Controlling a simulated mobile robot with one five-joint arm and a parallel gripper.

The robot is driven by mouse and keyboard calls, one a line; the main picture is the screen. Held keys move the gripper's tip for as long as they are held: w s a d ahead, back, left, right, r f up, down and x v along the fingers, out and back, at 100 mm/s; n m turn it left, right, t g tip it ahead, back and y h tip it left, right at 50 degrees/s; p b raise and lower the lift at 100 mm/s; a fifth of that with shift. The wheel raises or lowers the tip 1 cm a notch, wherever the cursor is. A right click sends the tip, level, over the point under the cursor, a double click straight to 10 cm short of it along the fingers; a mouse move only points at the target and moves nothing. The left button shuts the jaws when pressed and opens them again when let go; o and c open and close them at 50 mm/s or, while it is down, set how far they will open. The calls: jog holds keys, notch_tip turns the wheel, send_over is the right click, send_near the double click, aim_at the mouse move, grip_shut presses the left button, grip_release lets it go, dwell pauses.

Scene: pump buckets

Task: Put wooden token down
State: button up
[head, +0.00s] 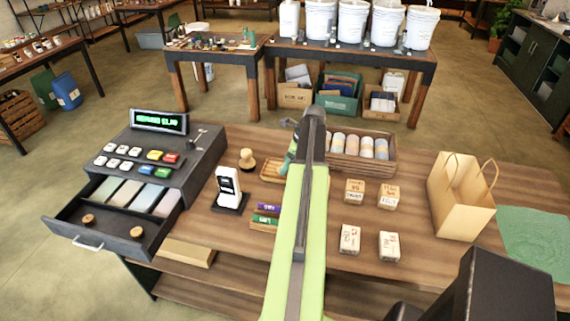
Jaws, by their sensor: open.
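Two round wooden tokens show in the head view. One wooden token (88,219) lies at the left in the front part of the open cash drawer (62,233), and another wooden token (136,232) lies to its right. They are apart. The drawer is part of a dark cash register (165,150) with a lit green display. My light green arm reaches forward over the middle of the counter, right of the register. Its far end hides what lies behind it, and I cannot make out the gripper's jaws. No token shows held at the arm.
On the wooden counter (330,213) stand a white card reader (228,182), a wooden stamp (247,158), purple and green labelled blocks, several small boxes (355,190), a crate of jars (345,163) and a paper bag (460,200). A green mat (535,236) lies far right.

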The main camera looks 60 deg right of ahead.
jog(key=p+v, duration=0.8)
jog(key=v, duration=0.2)
jog(key=shift+r, duration=0.2)
